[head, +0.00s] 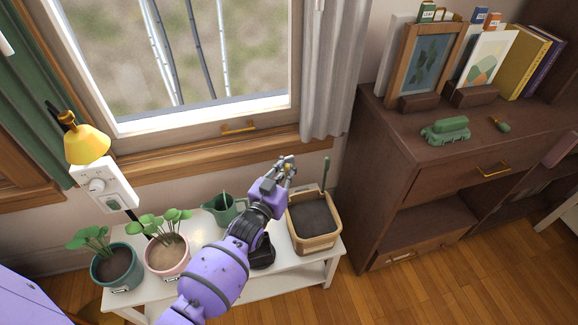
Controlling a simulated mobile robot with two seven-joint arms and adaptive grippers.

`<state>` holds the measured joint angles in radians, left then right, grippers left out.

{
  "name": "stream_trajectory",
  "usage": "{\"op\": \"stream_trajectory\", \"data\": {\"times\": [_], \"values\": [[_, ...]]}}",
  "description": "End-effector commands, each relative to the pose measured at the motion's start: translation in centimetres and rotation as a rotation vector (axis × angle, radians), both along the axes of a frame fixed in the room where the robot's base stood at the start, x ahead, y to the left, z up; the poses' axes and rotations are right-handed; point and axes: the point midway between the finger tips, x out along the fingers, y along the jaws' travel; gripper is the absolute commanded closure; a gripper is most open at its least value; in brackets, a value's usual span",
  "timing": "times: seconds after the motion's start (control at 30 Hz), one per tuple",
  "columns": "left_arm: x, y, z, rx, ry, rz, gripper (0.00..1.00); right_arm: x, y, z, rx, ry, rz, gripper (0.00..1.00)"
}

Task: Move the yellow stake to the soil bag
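My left gripper (287,164) is above the back of the white bench, just up and left of the soil bag. Its fingers are closed around a small yellow piece (289,168), which looks like the top of the yellow stake; the rest of it is hidden by the gripper. The soil bag (319,242) is an open tan container filled with dark soil on the right end of the bench. A green stake (326,172) stands upright at its back right. My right gripper is not in view.
On the white bench (285,284) stand a teal pot (113,274), a pink pot (167,262) with plants, and a green watering can (225,211). A dark object (263,255) is partly behind my arm. A brown cabinet (400,160) stands right; a window sill (215,155) runs behind.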

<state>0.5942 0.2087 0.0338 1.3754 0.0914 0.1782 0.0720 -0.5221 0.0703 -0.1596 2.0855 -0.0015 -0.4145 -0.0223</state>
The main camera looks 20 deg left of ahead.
Motion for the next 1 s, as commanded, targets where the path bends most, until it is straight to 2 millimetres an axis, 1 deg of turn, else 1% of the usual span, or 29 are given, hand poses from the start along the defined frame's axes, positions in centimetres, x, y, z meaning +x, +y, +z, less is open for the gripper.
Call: {"op": "stream_trajectory", "data": {"times": [0.03,0.23,0.4,0.47,0.5,0.8,1.0], "values": [[-0.1,0.2,-0.4,0.005,0.005,0.002,1.0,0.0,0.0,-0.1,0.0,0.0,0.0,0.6],[-0.1,0.2,-0.8,0.005,0.005,0.002,1.0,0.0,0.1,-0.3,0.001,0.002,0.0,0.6],[0.0,0.1,-0.6,0.003,0.003,0.002,0.77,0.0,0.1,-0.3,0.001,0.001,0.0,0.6],[0.0,0.1,-0.6,0.003,0.003,0.001,0.69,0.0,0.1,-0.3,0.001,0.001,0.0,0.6],[0.0,0.1,-0.6,0.002,0.002,0.001,0.67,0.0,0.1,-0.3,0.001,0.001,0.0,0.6],[-0.1,0.1,-0.5,0.001,0.002,0.001,0.67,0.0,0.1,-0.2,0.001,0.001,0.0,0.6],[-1.1,0.2,-0.4,0.001,0.001,0.001,0.67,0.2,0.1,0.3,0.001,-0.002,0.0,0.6]]}}
